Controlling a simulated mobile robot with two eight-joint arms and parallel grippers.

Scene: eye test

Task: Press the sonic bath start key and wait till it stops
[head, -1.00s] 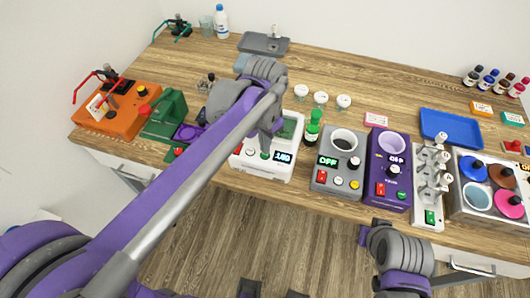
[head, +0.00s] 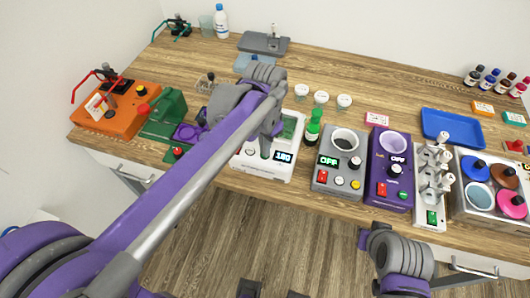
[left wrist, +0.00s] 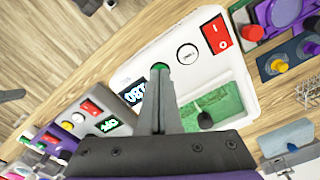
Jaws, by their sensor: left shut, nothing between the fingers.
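The sonic bath (head: 262,168) is a white box near the table's front edge, with a green-lined basin and a lit display (head: 284,156) that appears to read 180. In the left wrist view the bath (left wrist: 215,65) shows its green start key (left wrist: 160,65), a round dial (left wrist: 187,54) and a red rocker switch (left wrist: 216,34). My left gripper (head: 266,150) is shut and empty, pointing down at the key. In the left wrist view its fingertips (left wrist: 160,72) overlap the key and hide most of it. I cannot tell whether the key is pressed in.
A green-capped bottle (head: 313,127) stands close right of the bath. Beyond it are a grey device (head: 325,180) reading OFF and a purple device (head: 378,190). A green stand (head: 168,112) and an orange device (head: 118,118) are to the left. The table behind the white-lidded jars (head: 321,97) has free room.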

